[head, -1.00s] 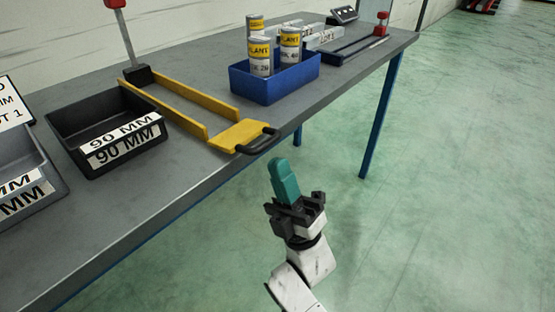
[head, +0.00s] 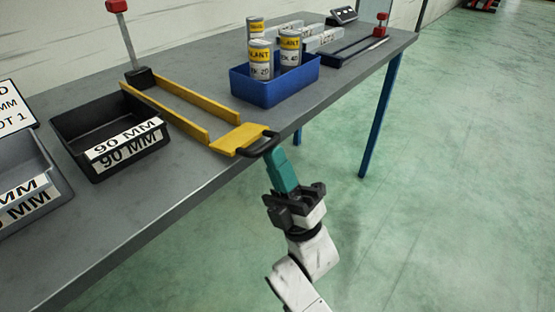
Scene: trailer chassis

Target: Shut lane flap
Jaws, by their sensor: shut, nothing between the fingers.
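The lane flap (head: 238,139) is a yellow plate at the front end of a lane between two yellow rails (head: 180,117). It lies about flat at the table's front edge. A black loop handle (head: 263,146) is on its outer edge. My gripper (head: 272,152) points up and away from me, with its teal fingers shut and empty. The fingertips are at the handle's lower right side. I cannot tell whether they touch it.
A blue bin (head: 272,88) with several cans stands right of the lane. A black 90 MM bin (head: 95,125) stands left. A red-topped post (head: 125,40) rises at the lane's far end. Floor to the right of the table (head: 150,205) is clear.

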